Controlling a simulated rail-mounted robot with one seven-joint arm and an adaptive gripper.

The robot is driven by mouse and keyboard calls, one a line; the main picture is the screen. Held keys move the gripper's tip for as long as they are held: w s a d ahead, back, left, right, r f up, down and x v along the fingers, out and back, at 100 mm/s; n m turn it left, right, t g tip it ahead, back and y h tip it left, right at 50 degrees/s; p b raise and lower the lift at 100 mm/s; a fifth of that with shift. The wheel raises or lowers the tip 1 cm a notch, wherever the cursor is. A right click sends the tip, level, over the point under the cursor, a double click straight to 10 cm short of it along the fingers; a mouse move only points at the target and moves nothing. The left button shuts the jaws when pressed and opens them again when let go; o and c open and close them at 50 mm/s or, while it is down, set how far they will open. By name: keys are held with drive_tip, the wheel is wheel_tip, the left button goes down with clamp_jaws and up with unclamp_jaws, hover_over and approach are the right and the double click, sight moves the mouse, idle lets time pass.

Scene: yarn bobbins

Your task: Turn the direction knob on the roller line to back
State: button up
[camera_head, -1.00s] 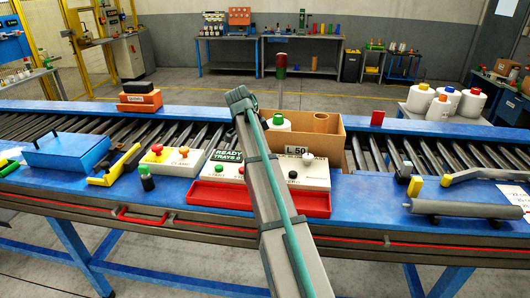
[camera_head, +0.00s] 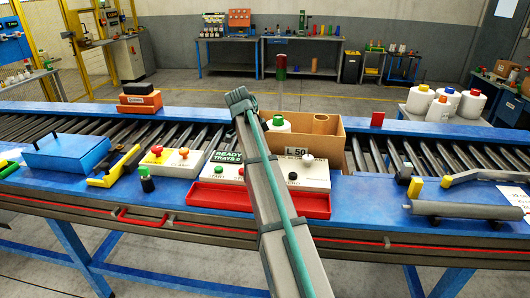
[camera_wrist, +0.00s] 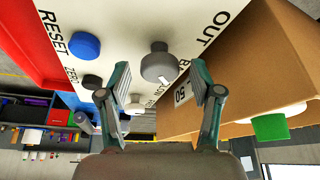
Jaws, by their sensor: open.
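A grey round knob (camera_wrist: 158,62) stands on the white control panel (camera_wrist: 115,20) in the wrist view. The word OUT is printed above right of it, and partly covered lettering starting with "BA" lies below right. A small pale mark shows at the knob's lower edge. My gripper (camera_wrist: 160,70) is open, with one finger on each side of the knob; whether either touches it I cannot tell. In the head view my arm covers part of the panel (camera_head: 318,180), and my gripper is not distinguishable there.
A blue button (camera_wrist: 85,45) marked RESET and a black knob (camera_wrist: 92,81) sit left of my fingers. A red tray (camera_head: 220,194) lies in front of the panels.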

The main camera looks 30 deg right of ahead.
drive_tip(key=shift+r, duration=0.15)
drive_tip(key=s+v, duration=0.1)
drive_tip(key=v, duration=1)
drive_tip(key=shift+w+a+r, duration=0.2)
drive_tip(key=shift+w+r, duration=0.15)
drive_tip(key=shift+w, duration=0.15)
